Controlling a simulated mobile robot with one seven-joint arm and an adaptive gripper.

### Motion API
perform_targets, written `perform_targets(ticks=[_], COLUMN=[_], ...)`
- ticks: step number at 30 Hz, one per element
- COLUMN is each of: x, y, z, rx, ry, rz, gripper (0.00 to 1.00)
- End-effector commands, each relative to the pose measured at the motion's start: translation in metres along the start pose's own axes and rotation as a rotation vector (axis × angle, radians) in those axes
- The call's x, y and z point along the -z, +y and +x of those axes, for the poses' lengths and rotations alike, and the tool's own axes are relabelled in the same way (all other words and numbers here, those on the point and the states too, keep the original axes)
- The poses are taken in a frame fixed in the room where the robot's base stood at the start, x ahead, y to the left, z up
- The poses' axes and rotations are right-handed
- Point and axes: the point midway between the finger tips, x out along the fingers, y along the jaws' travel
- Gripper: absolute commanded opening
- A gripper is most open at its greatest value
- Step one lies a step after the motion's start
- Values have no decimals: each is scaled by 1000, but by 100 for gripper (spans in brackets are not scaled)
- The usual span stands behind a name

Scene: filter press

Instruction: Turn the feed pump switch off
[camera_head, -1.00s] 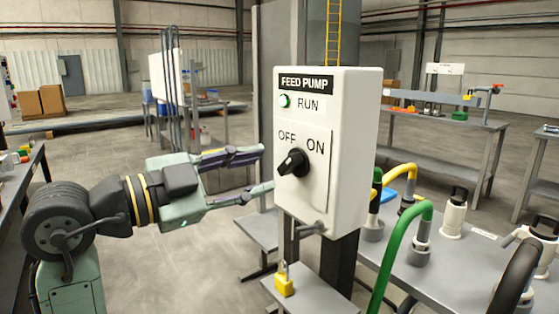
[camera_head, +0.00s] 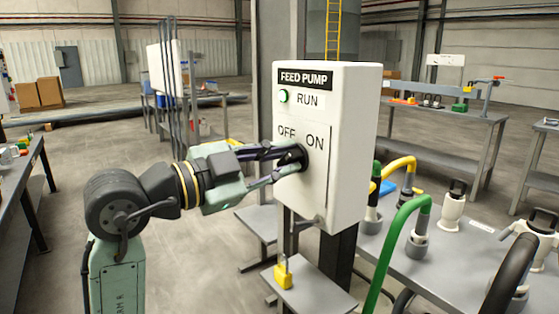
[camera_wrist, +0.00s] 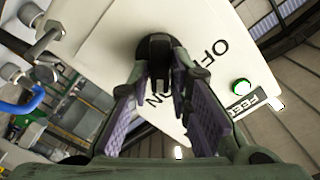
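The feed pump box (camera_head: 345,150) is a white cabinet on a dark post, labelled FEED PUMP, with a green RUN lamp (camera_head: 283,96). Its black rotary switch (camera_wrist: 158,52) sits below the OFF and ON labels; in the head view it is largely covered by my fingers. My gripper (camera_head: 290,165) is at the switch, one finger on each side of its handle. In the wrist view my gripper (camera_wrist: 160,75) looks open, with narrow gaps beside the handle. Where the switch points is hard to read.
A yellow padlock (camera_head: 283,272) stands on a small grey shelf under the box. A grey table (camera_head: 440,265) with green and yellow hoses is at the right. A workbench (camera_head: 440,130) stands behind.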

Motion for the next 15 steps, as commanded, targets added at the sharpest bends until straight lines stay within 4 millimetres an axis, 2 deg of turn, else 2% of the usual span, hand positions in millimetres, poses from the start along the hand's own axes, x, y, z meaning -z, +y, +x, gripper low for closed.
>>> perform_targets(ticks=[7, 15], x=[0, 0], y=[0, 0], z=[0, 0], rx=[0, 0], ry=[0, 0], rz=[0, -1], gripper=[0, 0])
